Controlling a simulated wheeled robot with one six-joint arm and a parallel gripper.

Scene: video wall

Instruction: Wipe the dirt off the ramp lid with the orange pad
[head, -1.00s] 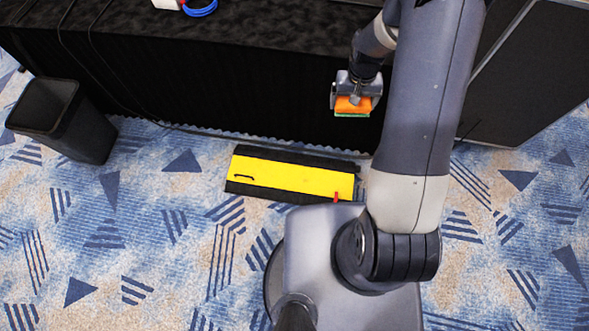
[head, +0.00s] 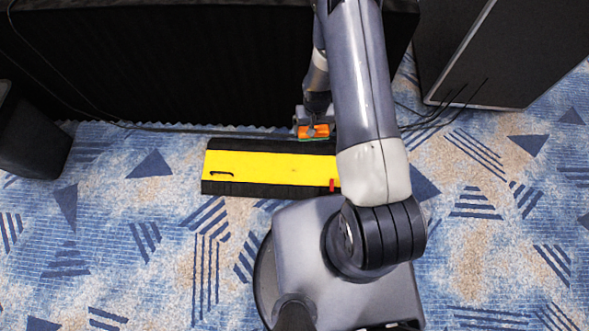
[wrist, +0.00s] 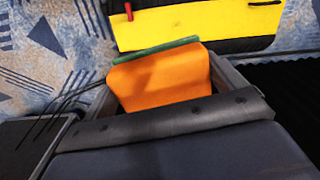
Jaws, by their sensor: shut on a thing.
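The ramp lid (head: 260,168) is a flat yellow panel between the black edges of a cable ramp (head: 270,191) on the carpet. It also fills the top of the wrist view (wrist: 210,22). A small faint dark speck (wrist: 177,26) shows on it there. A dark curved mark or handle (head: 222,173) is near its left end, and a red tab (head: 332,184) is at the right. My gripper (head: 314,127) is shut on the orange pad (wrist: 160,80), whose green underside (wrist: 155,49) faces away from the wrist. The pad is by the ramp's far right edge, apparently above it. My arm hides the ramp's right end.
A black-draped table (head: 180,70) stands right behind the ramp. A dark bin (head: 30,135) is at the left, and a black cabinet (head: 510,50) at the back right. Cables (head: 160,127) run along the floor behind the ramp. The carpet left of the ramp is clear.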

